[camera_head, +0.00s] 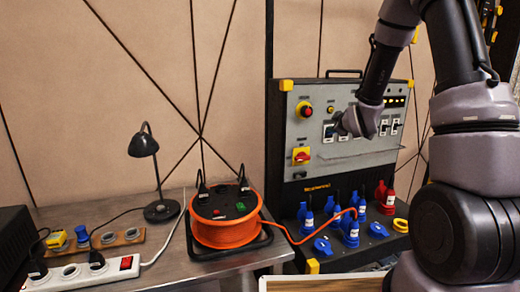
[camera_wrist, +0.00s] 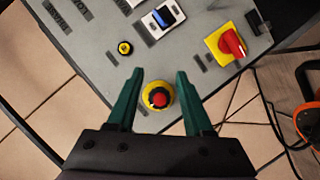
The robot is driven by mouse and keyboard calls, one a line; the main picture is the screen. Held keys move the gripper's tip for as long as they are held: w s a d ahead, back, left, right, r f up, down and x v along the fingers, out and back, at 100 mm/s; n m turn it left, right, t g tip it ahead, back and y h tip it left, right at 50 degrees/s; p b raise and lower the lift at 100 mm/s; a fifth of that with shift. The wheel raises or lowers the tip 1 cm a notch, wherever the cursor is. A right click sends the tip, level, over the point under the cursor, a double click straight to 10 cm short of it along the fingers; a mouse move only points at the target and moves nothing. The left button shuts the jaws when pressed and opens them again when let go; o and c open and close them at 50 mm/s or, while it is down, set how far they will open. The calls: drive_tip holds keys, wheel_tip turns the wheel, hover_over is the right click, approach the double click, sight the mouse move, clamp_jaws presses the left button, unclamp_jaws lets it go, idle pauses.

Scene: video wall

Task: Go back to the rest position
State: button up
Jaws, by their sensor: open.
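My arm (camera_head: 380,75) reaches from the right towards the control panel (camera_head: 350,150). In the wrist view my gripper (camera_wrist: 160,74) is open, with its two green fingers apart. A red button on a yellow base (camera_wrist: 158,98) shows in the gap between the fingers, and nothing is held. I cannot tell whether the fingers touch the panel. In the head view the red button (camera_head: 305,109) is at the panel's upper left, left of my wrist, and the fingers are hard to make out there.
A red-and-yellow rotary switch (camera_head: 301,156) sits lower on the panel. Several blue plugs (camera_head: 350,232) stand below it. On the table (camera_head: 215,268) are an orange cable reel (camera_head: 225,232), a black lamp (camera_head: 143,145) and a power strip (camera_head: 85,272).

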drive_tip(key=s+r+m+g, duration=0.2)
drive_tip(key=s+r+m, duration=0.3)
drive_tip(key=s+r, duration=0.25)
drive_tip(key=s+a+r+m+g, duration=0.1)
drive_tip(key=s+r+m+g, duration=0.1)
drive_tip(key=s, duration=0.8)
drive_tip(key=s+a+r+m+g+y, duration=0.1)
drive_tip(key=s+r+m, duration=0.2)
drive_tip(key=s, duration=0.6)
drive_tip(key=s+a+r+m+g, duration=0.1)
drive_tip(key=s+r+m+g, duration=0.1)
drive_tip(key=s, duration=0.8)
drive_tip(key=r+m, duration=0.1)
drive_tip(key=m, duration=0.1)
drive_tip(key=shift+s+m+g, duration=0.3)
drive_tip(key=shift+m, duration=0.1)
drive_tip(key=shift+a+r, duration=0.1)
